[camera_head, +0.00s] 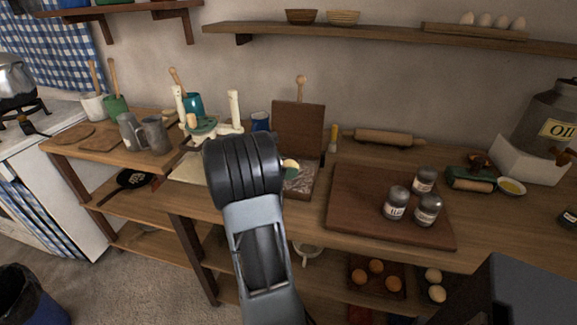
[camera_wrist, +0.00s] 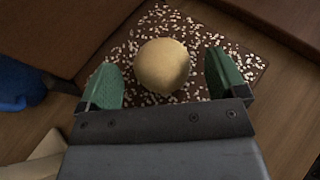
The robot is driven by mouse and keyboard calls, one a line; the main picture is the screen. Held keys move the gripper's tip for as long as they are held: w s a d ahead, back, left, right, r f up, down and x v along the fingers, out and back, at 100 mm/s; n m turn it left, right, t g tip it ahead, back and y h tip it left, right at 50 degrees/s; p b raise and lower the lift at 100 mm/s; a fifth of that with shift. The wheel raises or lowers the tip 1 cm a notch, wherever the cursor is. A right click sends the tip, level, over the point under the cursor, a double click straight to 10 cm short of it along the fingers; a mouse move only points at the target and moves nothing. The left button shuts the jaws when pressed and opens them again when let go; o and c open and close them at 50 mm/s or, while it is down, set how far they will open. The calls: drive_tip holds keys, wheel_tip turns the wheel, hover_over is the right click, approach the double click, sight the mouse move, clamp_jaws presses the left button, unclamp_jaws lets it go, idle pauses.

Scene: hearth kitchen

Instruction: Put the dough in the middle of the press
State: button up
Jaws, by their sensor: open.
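The pale round dough (camera_wrist: 163,66) lies over the dark, white-speckled plate of the press (camera_wrist: 140,35), near the plate's middle. My gripper (camera_wrist: 160,60) is open, with a green finger on each side of the dough and a gap at both sides. In the head view the dough (camera_head: 290,164) shows only in part beside my wrist. The press (camera_head: 298,125) stands with its brown lid raised upright behind the speckled plate. My arm hides the plate's left part in the head view.
A wooden board (camera_head: 365,205) with several jars lies right of the press. A rolling pin (camera_head: 383,138) lies behind it. A blue mug (camera_head: 260,121) and a cream stand (camera_head: 215,125) are left of the press lid. A shelf (camera_head: 380,35) hangs above.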

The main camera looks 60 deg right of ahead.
drive_tip(key=v, duration=0.9)
drive_tip(key=shift+w+a+r+p, duration=0.15)
drive_tip(key=shift+w+a+p, duration=0.05)
drive_tip(key=shift+a+p, duration=0.15)
drive_tip(key=s+a+f+m+t+y, duration=0.1)
drive_tip(key=s+a+m+t+y, duration=0.1)
drive_tip(key=a, duration=0.9)
drive_tip(key=s+a+f+m+t+y, duration=0.1)
drive_tip(key=a+m+t+y, duration=0.3)
drive_tip(key=a, duration=0.7)
drive_tip(key=s+a+f+m+t+y, duration=0.1)
drive_tip(key=s+a+m+t+y, duration=0.1)
drive_tip(key=a+m+y, duration=0.4)
drive_tip(key=a+t, duration=0.1)
drive_tip(key=a, duration=0.4)
drive_tip(key=shift+s+a+f+m, duration=0.3)
drive_tip(key=shift+m, duration=0.1)
